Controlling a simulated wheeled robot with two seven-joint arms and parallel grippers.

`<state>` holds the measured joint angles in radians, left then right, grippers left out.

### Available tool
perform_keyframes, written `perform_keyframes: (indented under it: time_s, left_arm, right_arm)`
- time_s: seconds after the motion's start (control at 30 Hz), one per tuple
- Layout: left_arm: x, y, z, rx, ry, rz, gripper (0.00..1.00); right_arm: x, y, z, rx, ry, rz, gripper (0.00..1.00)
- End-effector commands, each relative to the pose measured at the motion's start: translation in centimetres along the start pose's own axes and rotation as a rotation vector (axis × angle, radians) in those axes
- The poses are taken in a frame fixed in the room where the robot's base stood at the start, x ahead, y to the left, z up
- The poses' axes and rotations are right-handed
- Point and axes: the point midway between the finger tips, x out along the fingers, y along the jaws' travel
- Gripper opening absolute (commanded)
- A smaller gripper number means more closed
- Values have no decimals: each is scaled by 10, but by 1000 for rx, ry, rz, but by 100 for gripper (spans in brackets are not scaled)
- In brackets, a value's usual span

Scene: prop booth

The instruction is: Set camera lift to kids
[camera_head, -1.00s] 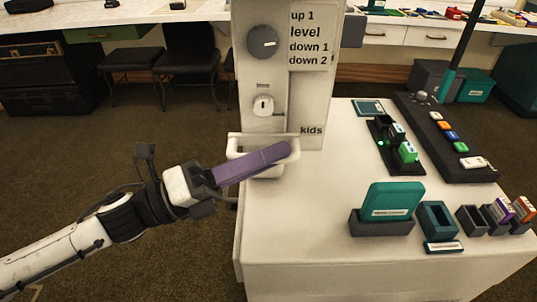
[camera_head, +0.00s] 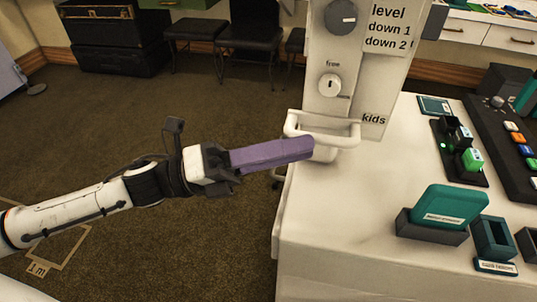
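The white camera lift column (camera_head: 352,70) stands at the table's left edge, cut off at the top. It bears a grey round dial (camera_head: 340,17), a white knob (camera_head: 330,86) under the word "free", and a label list whose lowest word is "kids" (camera_head: 374,118). A white loop handle (camera_head: 345,140) sits low on the column, about level with "kids". My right gripper is out of view.
The white table (camera_head: 340,225) holds a teal card in a dark stand (camera_head: 432,225), a teal holder (camera_head: 493,238) and a dark rack with a green block (camera_head: 473,159). A dark panel with coloured buttons (camera_head: 512,138) is at right. Open carpet lies left of the table.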

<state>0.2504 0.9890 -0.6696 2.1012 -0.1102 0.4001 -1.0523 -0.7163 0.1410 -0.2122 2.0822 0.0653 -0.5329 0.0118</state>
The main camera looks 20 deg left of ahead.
Motion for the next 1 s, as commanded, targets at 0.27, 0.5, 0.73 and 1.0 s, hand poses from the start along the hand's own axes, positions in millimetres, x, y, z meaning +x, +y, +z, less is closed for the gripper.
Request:
perform_keyframes:
  time_s: [0.27, 0.5, 0.73, 1.0]
  left_arm:
    - [-38, 2, -1, -3, -1, 2, 32]
    - [-47, 0, -1, -1, 1, -1, 32]
    - [-47, 0, 0, 0, 0, -1, 32]
    - [-46, 0, -1, -1, 1, -1, 32]
  right_arm:
    - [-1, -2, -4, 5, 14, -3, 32]
    - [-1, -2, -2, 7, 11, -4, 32]
    - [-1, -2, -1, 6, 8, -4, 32]
    - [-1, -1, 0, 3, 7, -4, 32]
